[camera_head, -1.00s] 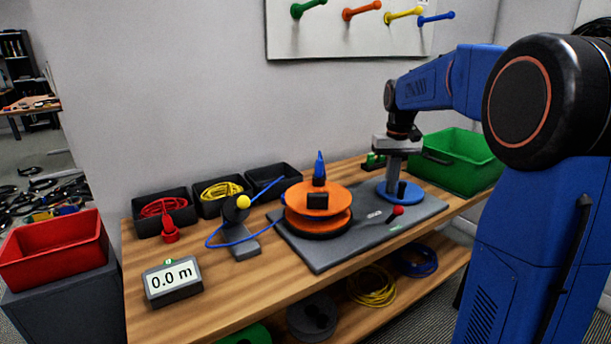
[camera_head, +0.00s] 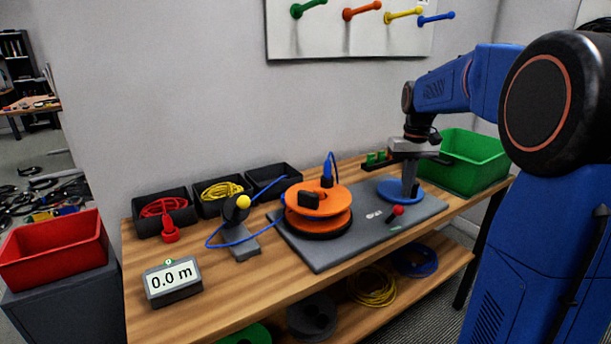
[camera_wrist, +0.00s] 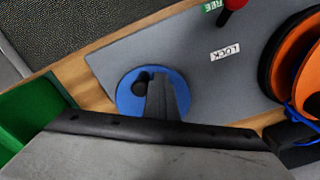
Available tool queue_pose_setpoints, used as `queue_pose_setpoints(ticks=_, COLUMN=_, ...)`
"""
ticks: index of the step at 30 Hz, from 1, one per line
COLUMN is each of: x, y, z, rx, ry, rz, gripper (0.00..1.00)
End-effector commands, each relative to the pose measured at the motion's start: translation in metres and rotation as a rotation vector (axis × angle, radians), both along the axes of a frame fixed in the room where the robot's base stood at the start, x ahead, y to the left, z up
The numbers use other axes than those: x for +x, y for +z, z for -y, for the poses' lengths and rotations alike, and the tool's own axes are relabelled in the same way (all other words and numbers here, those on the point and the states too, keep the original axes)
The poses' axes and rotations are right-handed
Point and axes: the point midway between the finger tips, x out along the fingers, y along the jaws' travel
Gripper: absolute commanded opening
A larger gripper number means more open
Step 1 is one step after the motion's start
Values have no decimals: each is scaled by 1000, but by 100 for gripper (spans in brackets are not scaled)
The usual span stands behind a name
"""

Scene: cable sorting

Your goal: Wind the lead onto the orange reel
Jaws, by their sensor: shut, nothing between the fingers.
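The orange reel (camera_head: 334,207) sits on the grey base plate (camera_head: 318,262). The blue lead (camera_head: 220,246) runs from the back bin past a black guide wheel with a yellow knob (camera_head: 243,202) to the reel. A blue crank disc (camera_head: 388,191) with a black knob (camera_wrist: 142,82) is at the plate's right end. My gripper (camera_head: 407,196) is shut and empty, pointing down over this disc. In the wrist view, its fingers (camera_wrist: 166,82) are beside the knob; contact cannot be told.
A red-knobbed lever (camera_head: 397,211) stands near the FREE label (camera_wrist: 211,5); a LOCK label (camera_wrist: 226,51) is also visible. The meter (camera_head: 172,281) reads 0.0 m. Black bins (camera_head: 270,183) line the back, and a green crate (camera_head: 465,165) stands right.

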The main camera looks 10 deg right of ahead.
Motion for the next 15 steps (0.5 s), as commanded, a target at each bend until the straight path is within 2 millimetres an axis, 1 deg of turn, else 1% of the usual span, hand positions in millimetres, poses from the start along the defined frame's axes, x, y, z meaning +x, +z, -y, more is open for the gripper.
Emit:
queue_pose_setpoints(ticks=6, x=-2, y=0, z=12, rx=-1, ry=-2, rz=-1, gripper=0)
queue_pose_setpoints(ticks=9, x=-2, y=1, z=11, rx=-1, ry=-1, rz=0, gripper=0)
queue_pose_setpoints(ticks=15, x=-2, y=13, z=11, rx=0, ry=0, rz=1, gripper=0)
